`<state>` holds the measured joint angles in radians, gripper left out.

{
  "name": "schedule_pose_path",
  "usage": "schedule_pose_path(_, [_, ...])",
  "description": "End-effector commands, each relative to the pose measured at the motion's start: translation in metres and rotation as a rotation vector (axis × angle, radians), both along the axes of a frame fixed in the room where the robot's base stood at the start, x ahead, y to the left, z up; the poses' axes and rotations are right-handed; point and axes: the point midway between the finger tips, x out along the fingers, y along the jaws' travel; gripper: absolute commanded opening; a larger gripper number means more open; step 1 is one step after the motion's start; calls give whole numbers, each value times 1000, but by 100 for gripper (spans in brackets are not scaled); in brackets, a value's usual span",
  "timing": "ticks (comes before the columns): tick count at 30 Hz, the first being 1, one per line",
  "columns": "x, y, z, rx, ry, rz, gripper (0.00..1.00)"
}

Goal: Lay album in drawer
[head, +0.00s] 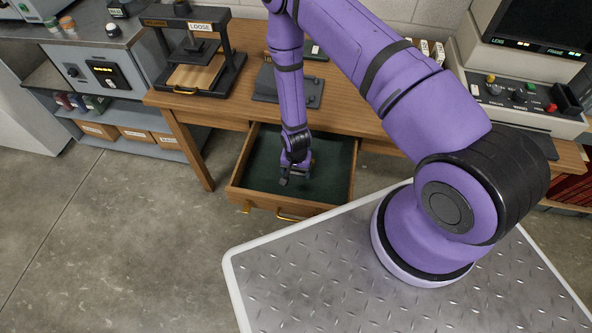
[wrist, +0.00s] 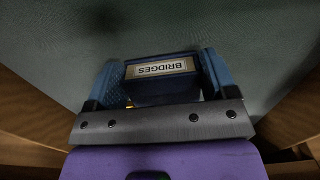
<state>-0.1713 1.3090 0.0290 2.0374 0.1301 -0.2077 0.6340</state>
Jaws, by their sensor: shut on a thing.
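The album (wrist: 160,87) is dark blue with a pale label reading "BRIDGES", upside down in the wrist view. My gripper (wrist: 158,74) is shut on it, with one blue finger on each side. The open drawer (head: 240,184) is wooden with a dark green lining, pulled out from under the wooden table. In the head view my gripper (head: 296,172) points down inside the drawer's outline. The album is mostly hidden there by my gripper. I cannot tell whether the album touches the drawer floor.
The wooden table (head: 340,95) carries a press marked "LOOSE" (head: 200,50) and a dark grey device (head: 290,88). A control console (head: 510,95) stands at the right. A shelf unit (head: 110,65) stands at the left. The drawer floor around my gripper looks bare.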

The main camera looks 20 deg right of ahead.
Motion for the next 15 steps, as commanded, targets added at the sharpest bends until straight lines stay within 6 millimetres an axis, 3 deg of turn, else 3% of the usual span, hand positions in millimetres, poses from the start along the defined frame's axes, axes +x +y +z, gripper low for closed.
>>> schedule_pose_path(11, [0,0,-5,0,0,0,49])
schedule_pose_path(12, [0,0,-5,0,0,0,83])
schedule_pose_path(15, [0,0,-5,0,0,0,100])
